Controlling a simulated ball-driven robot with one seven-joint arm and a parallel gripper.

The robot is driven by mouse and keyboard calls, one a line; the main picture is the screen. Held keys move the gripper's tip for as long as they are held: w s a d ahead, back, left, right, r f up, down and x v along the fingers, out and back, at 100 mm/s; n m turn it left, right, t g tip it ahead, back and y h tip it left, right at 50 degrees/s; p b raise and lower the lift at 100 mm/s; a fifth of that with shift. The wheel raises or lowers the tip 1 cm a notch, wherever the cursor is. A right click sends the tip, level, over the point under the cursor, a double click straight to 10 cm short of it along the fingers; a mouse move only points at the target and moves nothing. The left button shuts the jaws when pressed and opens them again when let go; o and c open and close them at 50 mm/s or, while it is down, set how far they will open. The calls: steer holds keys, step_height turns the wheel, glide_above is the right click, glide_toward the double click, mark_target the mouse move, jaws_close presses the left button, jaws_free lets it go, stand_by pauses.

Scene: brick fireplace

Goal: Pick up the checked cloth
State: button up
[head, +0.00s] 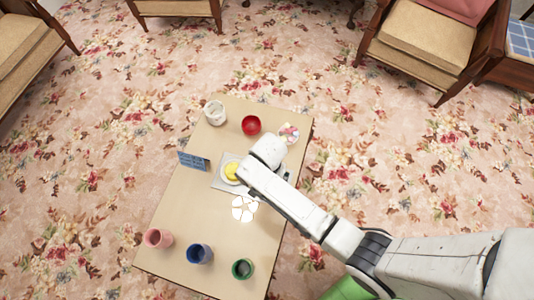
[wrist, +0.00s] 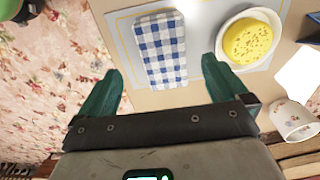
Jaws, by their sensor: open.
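The blue-and-white checked cloth (wrist: 160,48) lies folded on a grey mat (wrist: 196,20) in the wrist view, its long side running away from me. My gripper (wrist: 160,66) is open, with its two green fingers apart. In the picture one fingertip is on each side of the cloth's near part. Nothing is between the fingers that I can see them touching, and their height above the cloth cannot be told. In the head view my arm covers the cloth and the fingers; part of the grey mat (head: 222,184) shows.
A yellow sponge (wrist: 249,42) in a white dish (wrist: 281,23) sits right of the cloth. The table (head: 190,215) also holds a blue box (head: 193,160), white mug (head: 215,113), red bowl (head: 251,125), and pink (head: 158,238), blue (head: 200,254) and green (head: 242,268) cups.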

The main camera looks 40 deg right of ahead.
steer(key=shift+w+f+b, duration=0.2)
steer(key=shift+f+b, duration=0.2)
steer(key=shift+f, duration=1.6)
steer(key=shift+w+f+b, duration=0.15)
steer(key=shift+f+b, duration=0.25)
steer(key=shift+f, duration=1.55)
steer(key=shift+d, duration=0.1)
steer(key=c, duration=1)
steer(key=shift+r, duration=0.15)
steer(key=shift+r, duration=0.55)
steer(key=s+r+p, duration=0.1)
steer(key=s+r, duration=0.3)
steer(key=s+r+p, duration=0.1)
steer(key=s+r, duration=0.2)
steer(key=s, duration=0.2)
steer(key=s+r+p, duration=0.1)
steer(key=s+r, duration=0.3)
steer(key=s, duration=0.1)
steer(key=shift+r+p, duration=0.3)
steer(key=shift+r, duration=0.05)
